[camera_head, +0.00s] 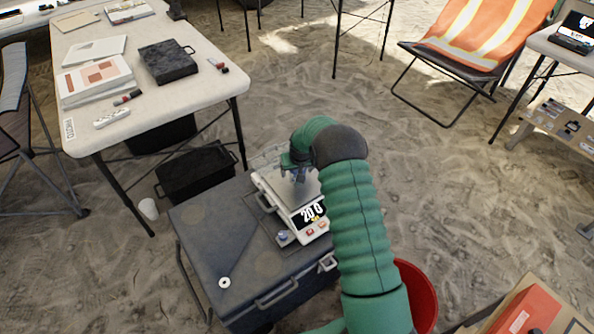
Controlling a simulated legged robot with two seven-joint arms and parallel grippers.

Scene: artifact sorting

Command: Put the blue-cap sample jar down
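A small jar with a blue cap (283,236) stands on the grey case (215,225), beside the front left corner of the white scale (287,209). My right arm in its green sleeve reaches up from the bottom. Its gripper (299,174) points down over the scale's plate. The fingers are small and dark, and I cannot tell whether they are open or shut, or whether they touch the plate. No held thing shows between them. The scale's display seems to read 20 G. My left gripper is not in view.
A white ring-shaped piece (224,282) lies on the case's front left part. A red bucket (418,291) stands right of my arm. A white table (150,57) with papers and a black box (168,62) is at the upper left. The case's left half is mostly clear.

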